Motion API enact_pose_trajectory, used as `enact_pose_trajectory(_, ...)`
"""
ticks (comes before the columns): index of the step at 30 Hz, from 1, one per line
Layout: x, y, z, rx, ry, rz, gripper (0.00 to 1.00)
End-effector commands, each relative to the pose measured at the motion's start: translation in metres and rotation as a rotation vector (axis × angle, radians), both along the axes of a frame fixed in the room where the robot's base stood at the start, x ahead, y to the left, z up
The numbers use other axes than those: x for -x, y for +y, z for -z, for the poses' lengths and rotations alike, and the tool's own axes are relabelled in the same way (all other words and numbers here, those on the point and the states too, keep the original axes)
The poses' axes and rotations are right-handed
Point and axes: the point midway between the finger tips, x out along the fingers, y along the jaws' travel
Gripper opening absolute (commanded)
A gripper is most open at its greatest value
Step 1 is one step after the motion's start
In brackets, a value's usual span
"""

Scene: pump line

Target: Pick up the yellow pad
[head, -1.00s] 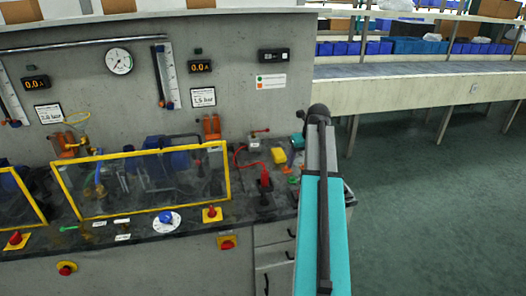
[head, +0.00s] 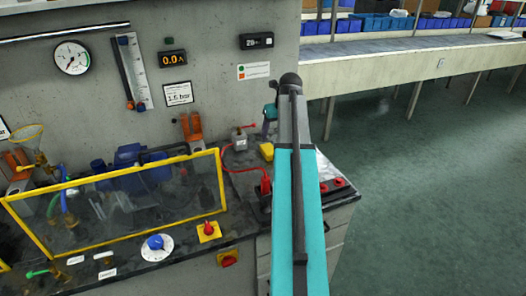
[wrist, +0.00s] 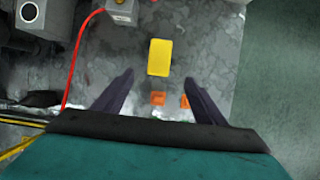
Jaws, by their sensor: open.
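The yellow pad (wrist: 160,57) lies flat on the dark speckled bench top in the wrist view, a little beyond my fingertips and roughly centred between them. In the head view the yellow pad (head: 267,151) shows as a small block just left of my arm, which hides part of the bench around it. My gripper (wrist: 160,78) is open and empty, with its two dark fingers spread apart. In the head view my arm covers much of the bench's right end; a teal part of its far end (head: 270,112) shows near the pad.
A red cable (wrist: 78,60) runs to a grey box (wrist: 122,11) left of the pad. Small orange pieces (wrist: 158,98) lie between the fingers. A yellow-framed clear guard (head: 130,200) stands on the bench at left. The green floor (head: 430,200) at right is open.

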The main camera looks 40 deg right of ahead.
Motion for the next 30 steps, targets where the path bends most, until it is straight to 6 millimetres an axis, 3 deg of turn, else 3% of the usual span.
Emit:
enact_pose_trajectory(14,-0.006,0.003,0.006,0.0,0.0,-0.006,0.65)
enact_pose_trajectory(30,-0.028,-0.005,0.061,0.0,0.001,-0.009,0.65)
